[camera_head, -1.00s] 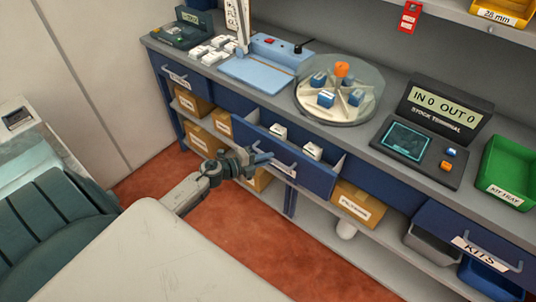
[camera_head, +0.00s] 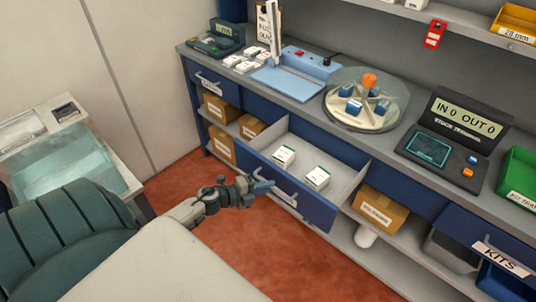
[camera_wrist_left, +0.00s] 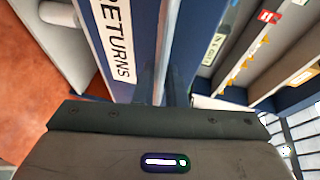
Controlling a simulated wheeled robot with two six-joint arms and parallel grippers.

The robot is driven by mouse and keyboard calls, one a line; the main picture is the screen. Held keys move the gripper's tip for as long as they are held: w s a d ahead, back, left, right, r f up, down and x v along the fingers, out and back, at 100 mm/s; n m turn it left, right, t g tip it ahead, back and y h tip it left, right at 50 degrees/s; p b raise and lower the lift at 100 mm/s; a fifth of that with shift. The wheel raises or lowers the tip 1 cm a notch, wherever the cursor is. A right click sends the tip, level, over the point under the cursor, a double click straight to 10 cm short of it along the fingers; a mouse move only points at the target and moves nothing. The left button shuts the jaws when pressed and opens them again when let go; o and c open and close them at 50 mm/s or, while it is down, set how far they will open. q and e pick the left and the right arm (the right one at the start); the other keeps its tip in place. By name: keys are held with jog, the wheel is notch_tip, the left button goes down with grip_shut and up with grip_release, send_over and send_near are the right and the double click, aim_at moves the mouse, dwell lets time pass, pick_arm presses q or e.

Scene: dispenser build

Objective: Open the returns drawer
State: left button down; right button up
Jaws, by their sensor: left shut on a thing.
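The returns drawer (camera_head: 318,205) is pulled well out of the blue bench in the head view, with two small white boxes lying inside, one on the left (camera_head: 284,156) and one on the right (camera_head: 318,177). Its front carries a pale bar handle (camera_head: 284,193). My left gripper (camera_head: 266,187) is at the handle and shut on it. In the left wrist view the drawer front (camera_wrist_left: 133,30) shows the label RETURNS, and the fingers (camera_wrist_left: 161,88) close around the handle bar, partly hiding it. My right gripper is not in view.
The bench top holds a blue device (camera_head: 292,80), a round carousel (camera_head: 366,112) and a stock terminal (camera_head: 440,145). A kits drawer (camera_head: 488,240) is at the right. Cardboard boxes (camera_head: 380,208) stand on the lower shelf. Red floor (camera_head: 290,250) is clear before the drawer.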

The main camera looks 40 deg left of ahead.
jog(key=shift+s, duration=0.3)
pick_arm(q)
jog(key=c, duration=1.5)
grip_release()
